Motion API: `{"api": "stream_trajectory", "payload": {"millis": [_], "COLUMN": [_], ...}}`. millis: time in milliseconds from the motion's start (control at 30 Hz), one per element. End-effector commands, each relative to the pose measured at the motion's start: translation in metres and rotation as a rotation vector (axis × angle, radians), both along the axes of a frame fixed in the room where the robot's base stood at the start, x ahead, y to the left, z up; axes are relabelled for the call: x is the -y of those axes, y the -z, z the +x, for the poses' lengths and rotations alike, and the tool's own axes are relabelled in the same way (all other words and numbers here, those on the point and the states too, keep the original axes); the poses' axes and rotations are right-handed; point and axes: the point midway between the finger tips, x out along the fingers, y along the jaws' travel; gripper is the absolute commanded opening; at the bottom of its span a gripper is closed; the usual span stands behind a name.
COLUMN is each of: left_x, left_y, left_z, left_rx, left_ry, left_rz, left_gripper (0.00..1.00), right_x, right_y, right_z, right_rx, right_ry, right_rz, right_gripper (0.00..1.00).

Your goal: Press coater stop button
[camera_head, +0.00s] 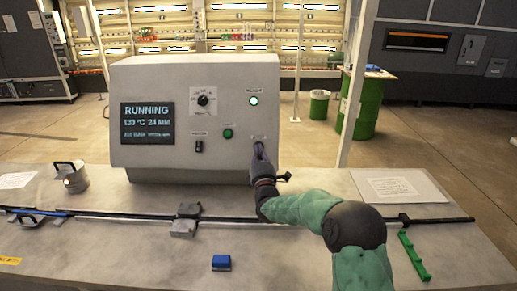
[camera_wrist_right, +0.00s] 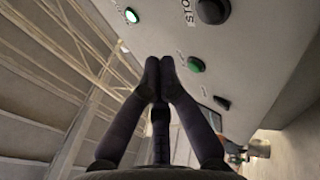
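The grey control box (camera_head: 225,80) stands on the bench, its screen (camera_head: 147,123) reading RUNNING. A dark round button (camera_wrist_right: 213,10) beside a STOP label shows at the top of the right wrist view. In the head view my gripper covers that part of the panel. My right gripper (camera_head: 259,148) is in front of the panel's lower right, fingers pointing at it. Its fingertips (camera_wrist_right: 160,62) are together, with nothing seen between them. I cannot tell whether they touch the panel or the button. My left gripper is not in view.
The panel also has a green button (camera_head: 228,133), a lit green lamp (camera_head: 254,100), a dial (camera_head: 203,99) and a small black switch (camera_head: 199,146).

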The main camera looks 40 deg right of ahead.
Motion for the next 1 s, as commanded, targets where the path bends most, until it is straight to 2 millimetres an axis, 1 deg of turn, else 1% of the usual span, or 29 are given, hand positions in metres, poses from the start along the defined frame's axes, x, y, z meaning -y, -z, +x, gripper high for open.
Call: {"api": "stream_trajectory", "payload": {"millis": [33, 200, 300, 400, 600, 1000], "left_x": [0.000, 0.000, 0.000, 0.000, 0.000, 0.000], "left_y": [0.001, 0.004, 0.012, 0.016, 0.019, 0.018], "left_z": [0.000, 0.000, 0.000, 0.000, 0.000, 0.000], "left_rx": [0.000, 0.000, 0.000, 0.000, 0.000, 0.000], "left_ry": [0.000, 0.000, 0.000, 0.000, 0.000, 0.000], "left_rz": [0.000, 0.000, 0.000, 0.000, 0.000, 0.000], "left_gripper": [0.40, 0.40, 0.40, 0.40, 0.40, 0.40], "right_x": [0.004, 0.016, 0.022, 0.027, 0.031, 0.031], "right_y": [0.004, 0.013, 0.019, 0.022, 0.024, 0.023], "right_z": [0.005, 0.019, 0.026, 0.032, 0.037, 0.037], "right_rx": [-0.001, 0.002, 0.002, 0.002, 0.001, 0.002], "right_ry": [0.000, 0.000, 0.000, 0.001, 0.000, 0.000], "right_rz": [0.001, -0.001, -0.001, -0.001, -0.001, -0.001], "right_gripper": [0.00, 0.00, 0.00, 0.00, 0.00, 0.00]}}
